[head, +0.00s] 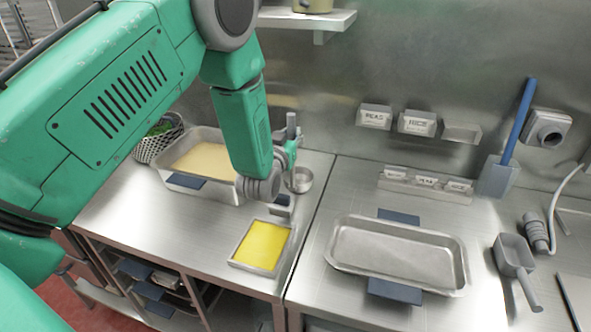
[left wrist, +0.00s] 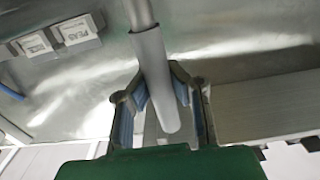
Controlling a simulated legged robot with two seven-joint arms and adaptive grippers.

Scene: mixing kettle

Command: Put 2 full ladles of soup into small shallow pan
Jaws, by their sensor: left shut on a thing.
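My left gripper (head: 287,152) is shut on the grey ladle's handle, which also shows between the fingers in the left wrist view (left wrist: 153,75). The metal ladle (head: 300,180) hangs with its cup low, just right of the deep pan; I cannot tell its contents. The deep metal pan (head: 179,181) holds beige soup (head: 205,160), partly hidden by my left arm. An empty shallow metal pan (head: 395,250) with blue handles lies on the right counter. My right gripper is not in view.
A small square tray of yellow stuff (head: 262,246) lies on the left counter's front. A perforated basket with greens (head: 158,140) stands behind left. A scoop (head: 514,255) and a blue-handled paddle (head: 510,140) are at right. Labelled holders (head: 416,123) are on the wall.

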